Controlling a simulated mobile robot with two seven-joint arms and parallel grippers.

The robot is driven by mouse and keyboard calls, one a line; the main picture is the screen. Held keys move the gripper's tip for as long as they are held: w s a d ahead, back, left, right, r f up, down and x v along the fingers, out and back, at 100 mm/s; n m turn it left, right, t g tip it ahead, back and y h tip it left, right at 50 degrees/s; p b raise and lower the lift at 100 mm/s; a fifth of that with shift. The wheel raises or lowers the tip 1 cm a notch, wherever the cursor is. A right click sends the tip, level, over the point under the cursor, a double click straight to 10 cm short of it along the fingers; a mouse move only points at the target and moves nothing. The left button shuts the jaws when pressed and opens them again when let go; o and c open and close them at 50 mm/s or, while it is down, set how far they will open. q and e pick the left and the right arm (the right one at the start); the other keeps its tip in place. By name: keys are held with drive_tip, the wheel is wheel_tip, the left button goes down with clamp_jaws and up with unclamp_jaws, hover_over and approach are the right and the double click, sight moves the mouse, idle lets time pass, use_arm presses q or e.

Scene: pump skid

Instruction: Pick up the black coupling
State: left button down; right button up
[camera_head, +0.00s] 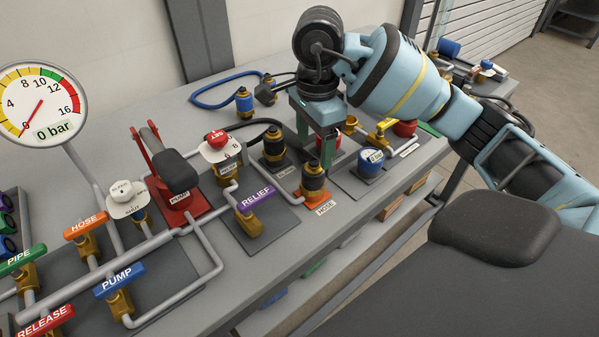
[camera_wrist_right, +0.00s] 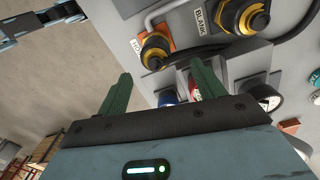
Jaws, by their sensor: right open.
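A black coupling (camera_head: 265,93) lies at the back of the grey bench, beside a blue coupling (camera_head: 244,102). A dark hose shows near it. My right gripper (camera_head: 316,150) points down over the right part of the bench, with its green fingers apart and nothing seen between them. It is nearer the front than the black coupling and to its right. The open fingers also show in the right wrist view (camera_wrist_right: 162,78). Black-and-brass fittings stand by the labels BLANK (camera_head: 274,146) and HOSE (camera_head: 313,182), close to the gripper. My left gripper is not seen.
A red hand pump (camera_head: 180,190), a RELIEF valve (camera_head: 254,205) and a gauge (camera_head: 40,103) reading 0 bar stand to the left. A blue hose (camera_head: 205,101) loops at the back. Bare bench shows along the front.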

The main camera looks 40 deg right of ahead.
sight(314, 168)
drive_tip(key=shift+s, duration=0.25)
wheel_tip(314, 168, down, 2)
drive_tip(key=shift+s+f, duration=0.1)
drive_tip(key=shift+s, duration=0.05)
drive_tip(key=shift+f, duration=0.35)
drive_tip(key=shift+a+f, duration=0.15)
drive_tip(key=shift+f, duration=2.2)
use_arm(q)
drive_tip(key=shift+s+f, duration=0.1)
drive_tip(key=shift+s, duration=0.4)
use_arm(e)
drive_tip(key=shift+c, duration=0.2)
drive_tip(key=c, duration=1.1)
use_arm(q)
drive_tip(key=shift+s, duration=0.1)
use_arm(e)
drive_tip(key=shift+c, duration=0.2)
